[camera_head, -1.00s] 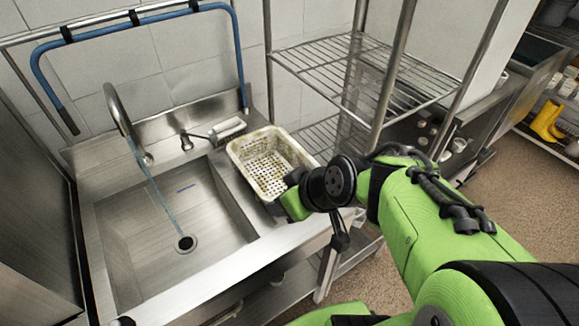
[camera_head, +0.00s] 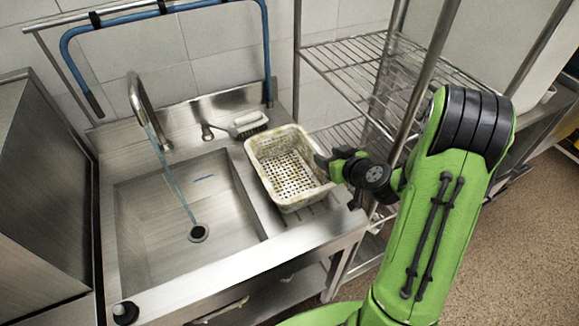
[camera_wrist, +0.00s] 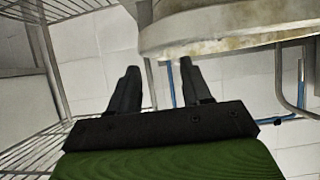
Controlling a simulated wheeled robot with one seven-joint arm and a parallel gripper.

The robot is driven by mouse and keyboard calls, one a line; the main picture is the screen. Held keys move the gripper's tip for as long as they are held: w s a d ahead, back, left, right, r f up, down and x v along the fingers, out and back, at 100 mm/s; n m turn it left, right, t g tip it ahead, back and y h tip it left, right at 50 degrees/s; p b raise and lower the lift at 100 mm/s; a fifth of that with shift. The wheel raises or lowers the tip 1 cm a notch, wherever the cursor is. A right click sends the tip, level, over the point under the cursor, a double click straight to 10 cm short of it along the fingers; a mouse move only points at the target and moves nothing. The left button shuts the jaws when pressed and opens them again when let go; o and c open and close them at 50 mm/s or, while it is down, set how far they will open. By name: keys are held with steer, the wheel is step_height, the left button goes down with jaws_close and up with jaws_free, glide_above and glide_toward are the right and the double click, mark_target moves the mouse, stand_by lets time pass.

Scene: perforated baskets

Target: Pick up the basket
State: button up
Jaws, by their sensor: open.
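The basket (camera_head: 290,178) is a white perforated tub with brownish stains. It stands upright on the steel drainboard to the right of the sink bowl. My gripper (camera_head: 324,160) is at the basket's right side, near its rim, and looks empty. In the wrist view my gripper (camera_wrist: 158,72) shows two dark fingers standing apart. The basket's stained rim (camera_wrist: 215,42) crosses the upper right of that view, close to the right finger. Whether a finger touches the rim I cannot tell.
The sink bowl (camera_head: 180,205) has water running from a curved tap (camera_head: 138,98). A brush (camera_head: 249,124) lies behind the basket. A wire shelf rack (camera_head: 350,60) stands close behind and right of my gripper. A blue hose (camera_head: 170,12) hangs along the wall.

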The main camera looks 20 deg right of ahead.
mark_target(321, 153)
steer(key=x, duration=0.5)
steer(key=shift+f+p, duration=0.1)
steer(key=shift+p, duration=0.25)
steer(key=shift+s, duration=0.1)
jaws_close()
